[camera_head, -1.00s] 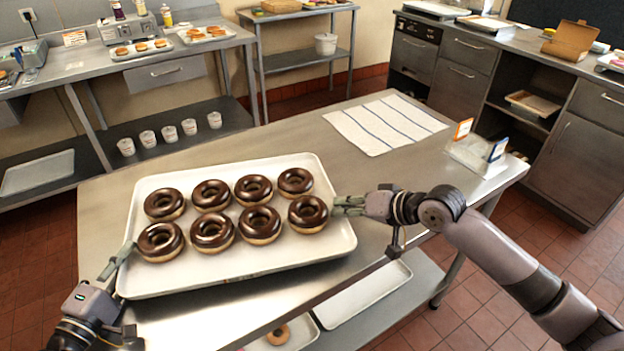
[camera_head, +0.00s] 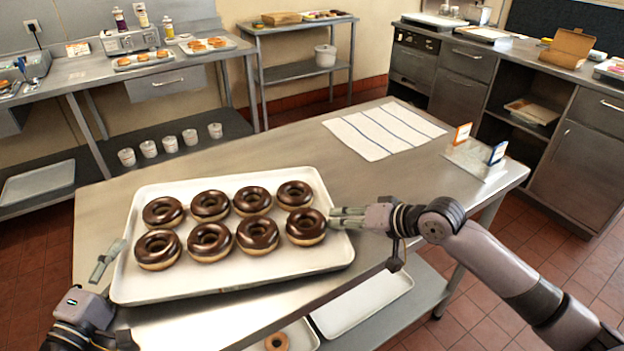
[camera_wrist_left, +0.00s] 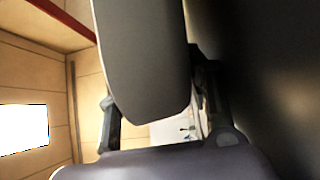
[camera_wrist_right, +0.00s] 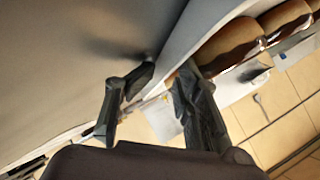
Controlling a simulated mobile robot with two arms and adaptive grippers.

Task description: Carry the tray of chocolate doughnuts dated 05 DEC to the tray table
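A white tray (camera_head: 230,281) of several chocolate-glazed doughnuts (camera_head: 257,234) in two rows lies on the steel table (camera_head: 385,190), its front edge near the table's front edge. I cannot read a date on it. My left gripper (camera_head: 107,261) is at the tray's left side, fingers apart, just outside the rim. In the left wrist view a large grey shape fills the space between the fingers; I cannot tell whether it touches them. My right gripper (camera_head: 345,217) is at the right rim, fingers apart, tips reaching the edge. The right wrist view shows the rim close by the fingers (camera_wrist_right: 160,95).
A striped cloth (camera_head: 384,130) and a holder with orange and blue cards (camera_head: 478,158) lie farther back on the table. A lower shelf holds other trays (camera_head: 362,303), one with a doughnut (camera_head: 277,341). A small side table (camera_head: 297,22) and counters (camera_head: 465,70) line the walls.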

